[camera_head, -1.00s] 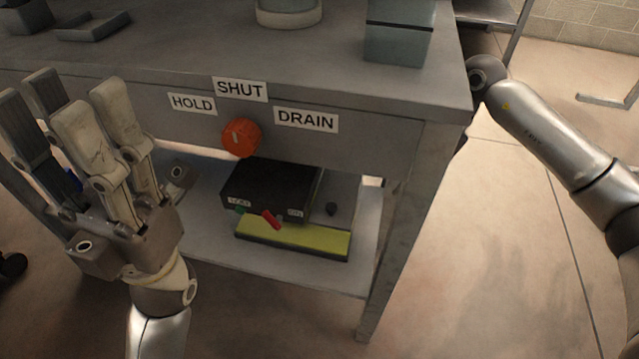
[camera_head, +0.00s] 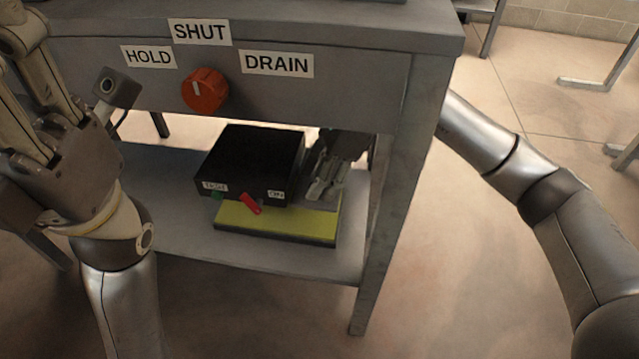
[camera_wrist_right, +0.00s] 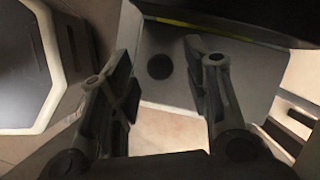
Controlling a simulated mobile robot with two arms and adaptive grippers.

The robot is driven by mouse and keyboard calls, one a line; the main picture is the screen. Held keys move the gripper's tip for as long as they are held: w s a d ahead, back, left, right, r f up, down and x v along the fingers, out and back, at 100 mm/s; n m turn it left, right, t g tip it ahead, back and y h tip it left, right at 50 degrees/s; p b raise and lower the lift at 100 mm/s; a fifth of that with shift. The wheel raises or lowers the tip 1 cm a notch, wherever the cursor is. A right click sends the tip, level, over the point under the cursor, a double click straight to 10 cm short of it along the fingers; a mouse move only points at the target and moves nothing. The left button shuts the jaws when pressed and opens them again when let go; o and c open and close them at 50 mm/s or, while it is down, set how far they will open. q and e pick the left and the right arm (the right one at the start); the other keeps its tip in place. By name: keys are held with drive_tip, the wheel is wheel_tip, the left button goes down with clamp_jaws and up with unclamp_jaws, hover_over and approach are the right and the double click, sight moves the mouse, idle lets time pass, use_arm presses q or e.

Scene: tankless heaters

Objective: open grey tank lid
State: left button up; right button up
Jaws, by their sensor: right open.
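The grey tank lid appears to be the flat grey panel (camera_wrist_right: 252,75) with a dark round knob (camera_wrist_right: 160,66) in the right wrist view. My right gripper (camera_head: 325,178) reaches behind the table leg, over the right end of the unit on the lower shelf, and hides most of that panel in the head view. In the right wrist view its open fingers stand on either side of the knob, with nothing between them touching it that I can see. My left gripper (camera_head: 32,88) is at the far left, its fingertips cut off by the frame.
A black box (camera_head: 252,158) with labels and a red lever (camera_head: 251,204) sits on a yellow base (camera_head: 275,222) on the lower shelf (camera_head: 180,235). An orange knob (camera_head: 205,91) is on the table's front. The table leg (camera_head: 385,220) stands close by my right arm.

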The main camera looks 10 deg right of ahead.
drive_tip(key=shift+a+f, duration=0.1)
drive_tip(key=shift+f, duration=0.15)
clamp_jaws()
idle(0.3)
